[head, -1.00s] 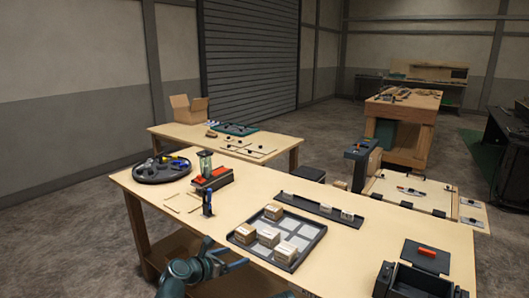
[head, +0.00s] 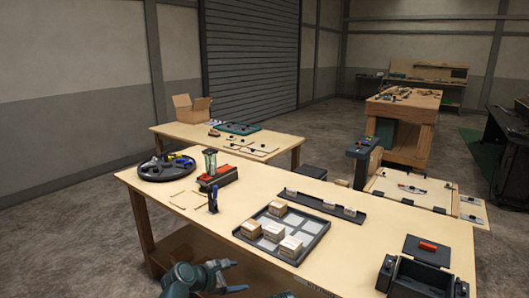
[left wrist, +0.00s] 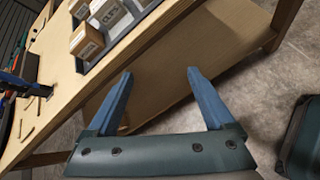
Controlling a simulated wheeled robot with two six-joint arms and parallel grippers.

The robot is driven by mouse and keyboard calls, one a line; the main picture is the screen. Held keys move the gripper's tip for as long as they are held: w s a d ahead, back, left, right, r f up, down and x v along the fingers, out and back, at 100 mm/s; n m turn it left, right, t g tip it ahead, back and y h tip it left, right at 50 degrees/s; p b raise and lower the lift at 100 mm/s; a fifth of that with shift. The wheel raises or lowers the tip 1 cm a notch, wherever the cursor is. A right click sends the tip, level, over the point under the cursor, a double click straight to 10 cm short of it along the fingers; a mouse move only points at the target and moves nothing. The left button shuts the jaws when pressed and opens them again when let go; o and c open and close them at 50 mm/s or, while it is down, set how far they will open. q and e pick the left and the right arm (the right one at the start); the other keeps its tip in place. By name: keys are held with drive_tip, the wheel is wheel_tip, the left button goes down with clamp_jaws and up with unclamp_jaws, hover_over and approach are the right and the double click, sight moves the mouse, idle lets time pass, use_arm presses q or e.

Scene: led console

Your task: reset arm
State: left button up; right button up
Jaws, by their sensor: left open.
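My left gripper (head: 232,277) is low in front of the near edge of the wooden table (head: 355,250) in the head view. In the left wrist view its two blue fingers (left wrist: 158,88) are spread wide with nothing between them. The fingers are apart from the table edge and point past the tray (left wrist: 100,62) of small boxes.
The table holds a tray (head: 320,226) with several boxes, a dark round tray (head: 150,177), a red and black device (head: 222,178), a blue upright tool (head: 213,200) and a black bin (head: 425,280). Open floor (head: 70,240) lies left of the table.

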use_arm(q)
drive_tip(key=s+a+f+m+g+y, duration=0.4)
drive_tip(key=s+m, duration=0.4)
drive_tip(key=m, duration=0.3)
drive_tip(key=s+a+f+m+g+y, duration=0.3)
drive_tip(key=s+a+f+m+g, duration=0.15)
drive_tip(key=s+m, duration=0.5)
drive_tip(key=s+d+r+m+p, duration=0.2)
drive_tip(key=d+r+p, duration=0.1)
drive_tip(key=d+p, duration=0.1)
drive_tip(key=s+d+r+m+y+p, duration=0.1)
drive_tip(key=s+d+r+m+p, duration=0.1)
drive_tip(key=d, duration=0.5)
wheel_tip(320, 180, up, 2)
drive_tip(key=shift+s+d+r+m+y+p, duration=0.1)
drive_tip(key=shift+s+d+m+y+p, duration=0.15)
drive_tip(key=shift+m+p, duration=0.5)
drive_tip(key=shift+w, duration=0.1)
